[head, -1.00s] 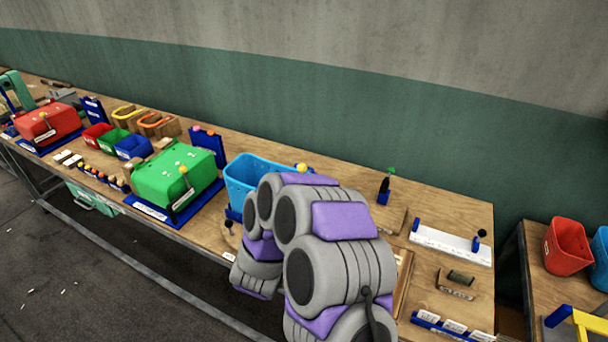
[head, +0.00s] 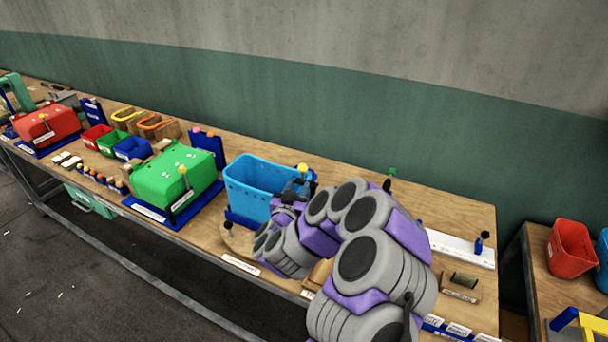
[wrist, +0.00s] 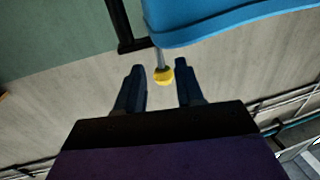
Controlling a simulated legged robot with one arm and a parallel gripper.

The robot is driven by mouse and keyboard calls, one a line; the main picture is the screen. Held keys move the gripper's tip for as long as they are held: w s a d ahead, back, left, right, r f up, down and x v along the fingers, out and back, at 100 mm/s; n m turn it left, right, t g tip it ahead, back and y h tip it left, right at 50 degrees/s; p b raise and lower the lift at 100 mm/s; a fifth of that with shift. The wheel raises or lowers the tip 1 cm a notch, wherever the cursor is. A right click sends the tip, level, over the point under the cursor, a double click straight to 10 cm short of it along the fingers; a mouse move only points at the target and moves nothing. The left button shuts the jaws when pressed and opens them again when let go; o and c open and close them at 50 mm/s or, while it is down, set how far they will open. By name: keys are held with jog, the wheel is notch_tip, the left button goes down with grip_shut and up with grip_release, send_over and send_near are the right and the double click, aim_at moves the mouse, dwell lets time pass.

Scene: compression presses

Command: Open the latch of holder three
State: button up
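A light-blue bin (head: 250,192) stands in a dark-blue holder (head: 238,218) on the workbench. A yellow ball knob (head: 302,168) shows at the bin's right rear corner. My gripper (head: 297,188) is beside the bin's right side, just below the knob in the picture. In the wrist view the yellow knob (wrist: 163,75), on a thin grey rod, appears between the two dark fingertips (wrist: 159,78). The fingers are apart and I see no contact with the knob. I cannot read a number on the holder.
A green box (head: 170,180) and a red box (head: 45,125) stand on blue bases to the left. A white rail (head: 460,247) lies on the bench (head: 455,208) at right. A red bin (head: 570,250) is on a separate table. My arm hides part of the bench.

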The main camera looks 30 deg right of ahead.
aim_at(304, 173)
jog(key=shift+b+x, duration=0.4)
jog(key=shift+x, duration=3.5)
grip_shut()
